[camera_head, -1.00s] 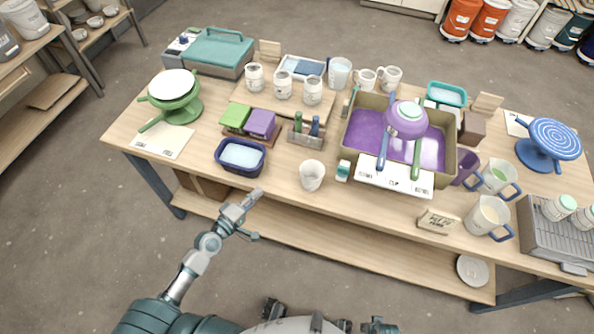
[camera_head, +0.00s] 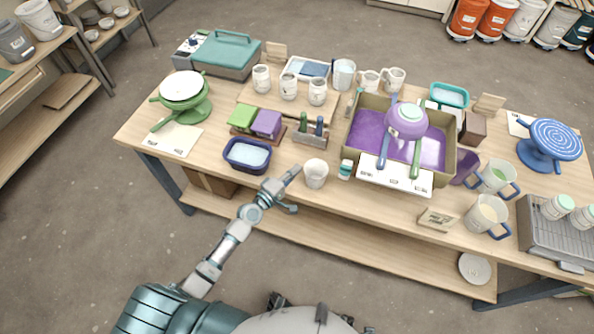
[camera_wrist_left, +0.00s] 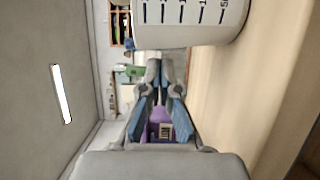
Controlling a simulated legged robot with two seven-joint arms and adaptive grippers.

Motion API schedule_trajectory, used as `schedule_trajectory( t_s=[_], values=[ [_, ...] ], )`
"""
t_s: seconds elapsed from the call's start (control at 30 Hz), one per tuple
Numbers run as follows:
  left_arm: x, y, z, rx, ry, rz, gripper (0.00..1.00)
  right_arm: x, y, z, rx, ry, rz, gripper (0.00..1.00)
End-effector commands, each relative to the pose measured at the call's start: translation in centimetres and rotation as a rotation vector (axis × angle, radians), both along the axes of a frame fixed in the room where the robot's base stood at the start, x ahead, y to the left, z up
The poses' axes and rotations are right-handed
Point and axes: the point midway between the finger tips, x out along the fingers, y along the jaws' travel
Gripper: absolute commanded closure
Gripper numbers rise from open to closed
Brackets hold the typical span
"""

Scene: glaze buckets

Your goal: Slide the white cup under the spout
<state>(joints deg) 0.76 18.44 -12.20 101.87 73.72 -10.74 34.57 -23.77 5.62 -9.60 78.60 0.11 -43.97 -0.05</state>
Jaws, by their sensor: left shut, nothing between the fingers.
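The white cup (camera_head: 316,174) stands upright near the table's front edge, left of the basin. My left gripper (camera_head: 294,171) is shut and empty, just to the left of the cup at about its height. In the left wrist view, a white cup wall with dark marks (camera_wrist_left: 190,18) fills the top edge, beside the shut fingers (camera_wrist_left: 165,78). I cannot tell whether they touch. A basin (camera_head: 367,147) with a purple inside stands to the right. A small teal-and-white piece (camera_head: 345,169) sits at its front left corner; I cannot tell whether it is the spout. My right gripper is not in view.
A dark blue tub (camera_head: 235,163) stands left of the cup, and a tool holder (camera_head: 304,139) stands behind it. A purple bowl (camera_head: 405,119) with two long-handled tools rests over the basin. Two mugs stand farther right. The front strip left of the cup is narrow.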

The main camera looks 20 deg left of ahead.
Motion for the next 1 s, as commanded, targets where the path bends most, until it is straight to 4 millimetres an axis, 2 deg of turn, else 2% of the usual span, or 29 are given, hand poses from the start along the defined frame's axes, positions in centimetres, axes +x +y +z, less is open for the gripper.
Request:
schedule_trajectory(
  t_s=[0.2,0.57,0.67,0.9,1.0],
  values=[
    [-0.1,-0.9,-0.1,-0.001,0.001,0.002,1.00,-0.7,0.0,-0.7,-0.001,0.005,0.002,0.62],
    [-0.3,-1.3,-0.1,-0.001,0.001,0.001,1.00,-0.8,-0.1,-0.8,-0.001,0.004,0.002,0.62],
    [-0.5,-2.6,0.1,-0.002,0.002,0.000,1.00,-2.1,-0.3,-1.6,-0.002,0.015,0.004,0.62],
    [-1.4,-8.0,0.3,-0.002,0.002,0.001,1.00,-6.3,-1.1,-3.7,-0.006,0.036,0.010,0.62],
    [-1.7,-9.6,0.1,-0.001,0.002,0.001,1.00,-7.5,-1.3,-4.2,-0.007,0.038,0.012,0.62]
  ],
)
